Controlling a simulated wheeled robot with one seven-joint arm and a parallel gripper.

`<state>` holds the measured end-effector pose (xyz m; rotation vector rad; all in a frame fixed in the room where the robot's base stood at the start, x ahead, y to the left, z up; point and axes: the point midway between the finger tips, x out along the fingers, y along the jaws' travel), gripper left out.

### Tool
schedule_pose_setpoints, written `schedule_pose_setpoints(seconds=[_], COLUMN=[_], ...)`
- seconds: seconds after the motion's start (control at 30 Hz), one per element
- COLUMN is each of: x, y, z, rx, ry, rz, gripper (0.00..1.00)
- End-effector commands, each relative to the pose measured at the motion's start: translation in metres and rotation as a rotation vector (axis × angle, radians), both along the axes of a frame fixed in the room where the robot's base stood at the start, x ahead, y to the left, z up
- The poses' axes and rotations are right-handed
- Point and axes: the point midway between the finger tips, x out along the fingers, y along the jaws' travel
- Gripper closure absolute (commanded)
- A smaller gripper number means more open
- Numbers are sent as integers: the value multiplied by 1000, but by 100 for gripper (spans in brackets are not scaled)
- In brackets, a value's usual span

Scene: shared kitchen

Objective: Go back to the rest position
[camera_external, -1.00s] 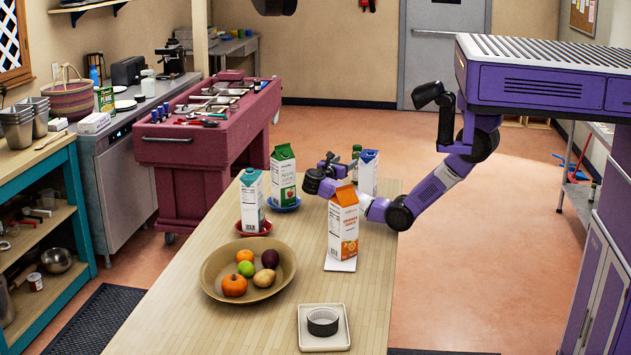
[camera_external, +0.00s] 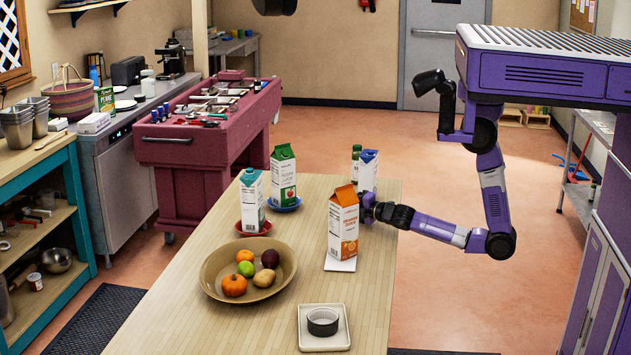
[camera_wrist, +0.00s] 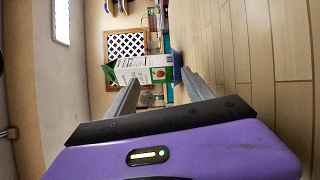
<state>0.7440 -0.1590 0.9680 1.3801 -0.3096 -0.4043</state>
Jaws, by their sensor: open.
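My gripper (camera_external: 369,208) is at the right edge of the wooden table, just right of and partly hidden behind the orange juice carton (camera_external: 342,228). In the wrist view its two fingers (camera_wrist: 161,76) stand apart with nothing held between them. The green apple juice carton (camera_external: 283,175) stands on a blue saucer (camera_external: 291,208) farther back. It also shows, turned sideways, in the wrist view (camera_wrist: 140,70), beyond the fingertips.
The table (camera_external: 180,310) also holds a white-and-blue carton (camera_external: 367,172), a dark green bottle (camera_external: 356,152), a teal-topped carton (camera_external: 251,201) on a red saucer (camera_external: 266,228), a fruit bowl (camera_external: 215,285) and a white tray (camera_external: 341,343). The floor (camera_external: 450,300) right of the table is clear.

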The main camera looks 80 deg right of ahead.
Motion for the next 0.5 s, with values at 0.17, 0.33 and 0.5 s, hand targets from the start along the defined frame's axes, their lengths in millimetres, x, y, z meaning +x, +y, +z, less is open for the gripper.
schedule_pose_setpoints(seconds=[0.17,0.33,0.5], x=[-47,-92,-137], y=[44,80,109], z=[2,3,-5], rx=[238,504,785], ry=[-117,-187,-208], rz=[147,255,305], gripper=[40,40,40])
